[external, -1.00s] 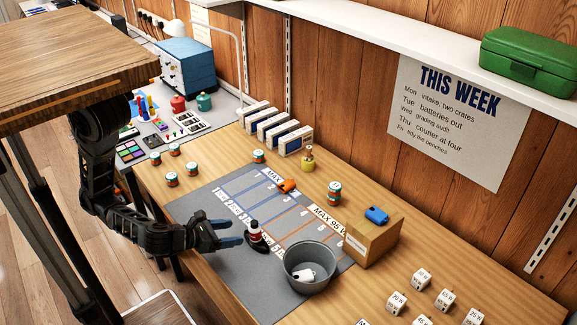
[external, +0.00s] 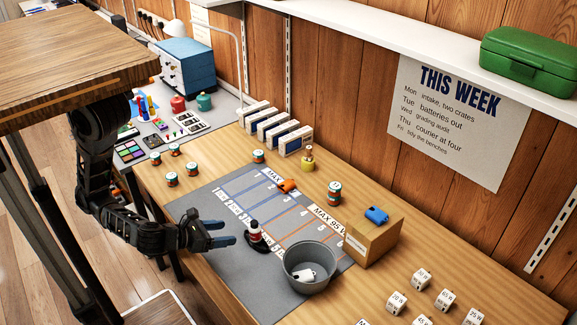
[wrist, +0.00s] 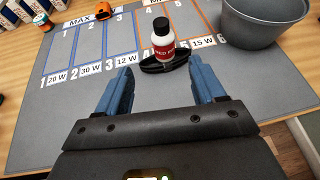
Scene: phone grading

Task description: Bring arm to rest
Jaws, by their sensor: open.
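My gripper (external: 222,234) is open and empty. Its two blue fingers hang over the left edge of the grey mat (external: 193,206), to the left of a small bottle with a red label (external: 254,231). In the wrist view my gripper (wrist: 163,88) has its fingers apart, with bare mat between them. The bottle (wrist: 163,42) stands upright on a dark stand beyond the fingertips, apart from them. My arm reaches in from the left, beside the bench.
A grey bucket (external: 309,262) holding a white item stands right of the bottle. An orange item (external: 287,186) lies on the mat. A cardboard box (external: 373,240) carries a blue item (external: 376,215). Small jars, yellow bottle (external: 307,160) and white cubes stand around; the mat's near left part is clear.

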